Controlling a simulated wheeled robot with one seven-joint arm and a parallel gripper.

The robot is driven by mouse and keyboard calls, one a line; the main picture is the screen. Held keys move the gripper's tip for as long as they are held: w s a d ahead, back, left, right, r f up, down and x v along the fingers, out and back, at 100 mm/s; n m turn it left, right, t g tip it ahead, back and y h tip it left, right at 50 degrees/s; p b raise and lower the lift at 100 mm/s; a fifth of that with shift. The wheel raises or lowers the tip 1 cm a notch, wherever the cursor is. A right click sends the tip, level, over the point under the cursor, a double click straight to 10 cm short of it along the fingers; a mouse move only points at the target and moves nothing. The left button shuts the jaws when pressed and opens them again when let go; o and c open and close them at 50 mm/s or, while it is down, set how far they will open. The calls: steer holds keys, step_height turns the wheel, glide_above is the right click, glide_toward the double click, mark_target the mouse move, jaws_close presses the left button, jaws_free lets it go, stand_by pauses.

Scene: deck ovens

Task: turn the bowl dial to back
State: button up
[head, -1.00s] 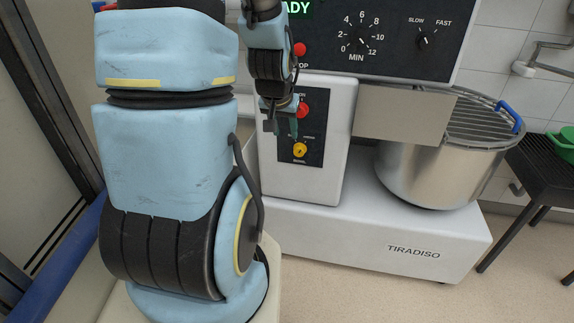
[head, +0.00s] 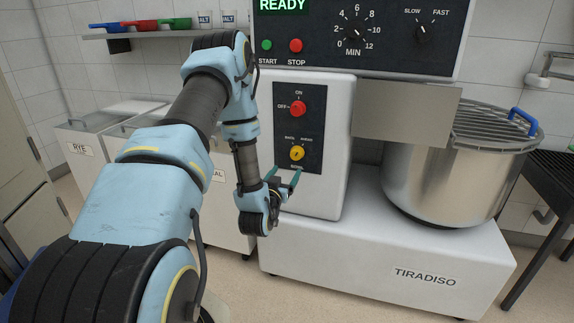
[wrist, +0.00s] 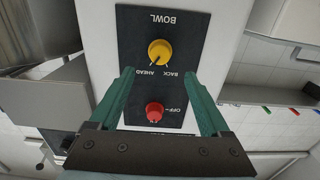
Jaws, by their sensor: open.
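The bowl dial (head: 297,153) is a round yellow knob on a black plate on the front of the mixer's white column. In the wrist view the bowl dial (wrist: 159,52) appears upside down, with BACK and AHEAD printed beside it. Its dark pointer mark appears to point towards AHEAD. My gripper (head: 284,174) is open and empty, in front of the panel and slightly below and left of the dial in the head view. In the wrist view the green fingers of my gripper (wrist: 158,74) frame the labels, with the dial between and just beyond the tips, apparently untouched.
A red ON/OFF knob (head: 298,108) sits just above the bowl dial. Green START (head: 266,45) and red STOP (head: 295,45) buttons are higher up. The steel mixer bowl (head: 440,185) stands at the right. Bins (head: 95,150) stand behind my arm at left.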

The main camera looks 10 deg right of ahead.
mark_target(295, 157)
steer(key=p+x, duration=0.1)
steer(key=x, duration=0.9)
steer(key=shift+w, duration=0.2)
jaws_close()
stand_by(0.3)
